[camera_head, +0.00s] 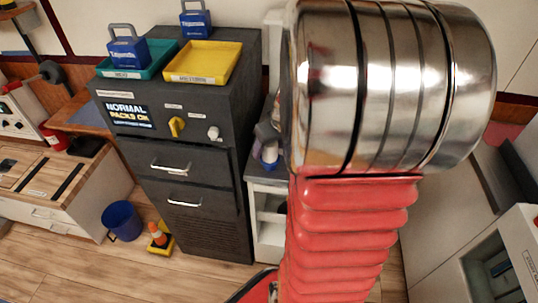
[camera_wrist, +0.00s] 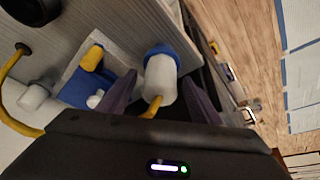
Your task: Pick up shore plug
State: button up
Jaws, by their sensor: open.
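The likely shore plug (camera_wrist: 160,82), a white cylinder with a blue collar, shows in the wrist view with a yellow cable below it. My gripper (camera_wrist: 163,88) is open, with its two dark purple fingers on either side of the plug. I cannot tell whether either finger touches it. In the head view, a small blue and white item (camera_head: 269,154) shows beside the dark cabinet, partly hidden by my arm. My gripper is mostly hidden there.
A blue fitting with a yellow part (camera_wrist: 92,58) and a second white piece (camera_wrist: 32,98) on a yellow cable sit left of the plug. The dark cabinet (camera_head: 185,190) carries teal and yellow trays.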

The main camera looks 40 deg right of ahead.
jog(key=c, duration=1.5)
jog(key=shift+o, duration=0.2)
jog(key=shift+r, duration=0.15)
notch_tip(320, 180, up, 10)
jog(key=shift+f, duration=0.1)
dwell(0.4)
